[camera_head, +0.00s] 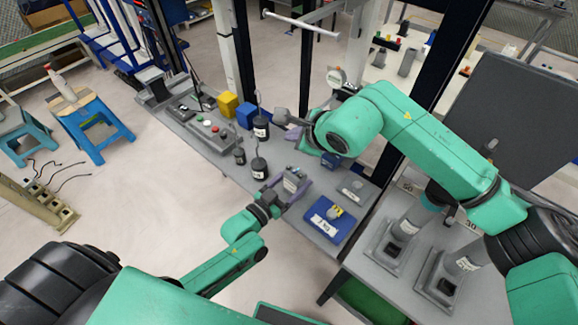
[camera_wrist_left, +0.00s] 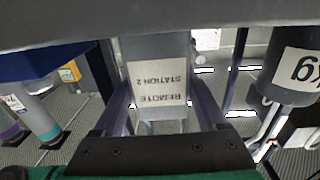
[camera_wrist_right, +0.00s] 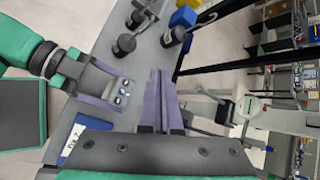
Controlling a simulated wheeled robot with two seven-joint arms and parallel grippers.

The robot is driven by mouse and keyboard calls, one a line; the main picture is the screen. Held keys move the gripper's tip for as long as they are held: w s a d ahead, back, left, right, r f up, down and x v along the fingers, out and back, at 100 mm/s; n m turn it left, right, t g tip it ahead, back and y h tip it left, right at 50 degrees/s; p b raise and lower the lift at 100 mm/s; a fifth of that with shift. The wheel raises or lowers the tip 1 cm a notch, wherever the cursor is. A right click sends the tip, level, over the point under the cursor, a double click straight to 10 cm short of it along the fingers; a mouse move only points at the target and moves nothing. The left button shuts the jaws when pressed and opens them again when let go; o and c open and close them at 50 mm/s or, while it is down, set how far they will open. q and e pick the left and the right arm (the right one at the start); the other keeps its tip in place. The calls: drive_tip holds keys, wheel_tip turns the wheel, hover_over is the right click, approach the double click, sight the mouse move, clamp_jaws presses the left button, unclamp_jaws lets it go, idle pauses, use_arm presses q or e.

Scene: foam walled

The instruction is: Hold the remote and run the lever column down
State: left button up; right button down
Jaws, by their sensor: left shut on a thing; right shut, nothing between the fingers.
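My left gripper (camera_head: 283,192) is shut on the grey remote (camera_head: 294,181) and holds it over the table's near edge. The remote (camera_wrist_left: 158,82) has a label reading "REMOTE STATION 2" in the left wrist view. Its face with small buttons (camera_wrist_right: 122,92) shows in the right wrist view. My right gripper (camera_head: 308,146) is shut and empty beyond the remote; its purple fingers (camera_wrist_right: 160,88) lie together in the right wrist view. A pale column with a round label (camera_wrist_right: 248,106) stands to their right, apart from them; I cannot tell for certain whether it is the lever column.
Blue stools (camera_head: 92,122) stand on the open floor at left.

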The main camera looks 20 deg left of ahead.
sight(292, 171)
wheel_tip(292, 171, down, 9)
drive_tip(key=shift+r, duration=0.1)
idle(0.4)
idle(1.9)
drive_tip(key=shift+f, duration=0.45)
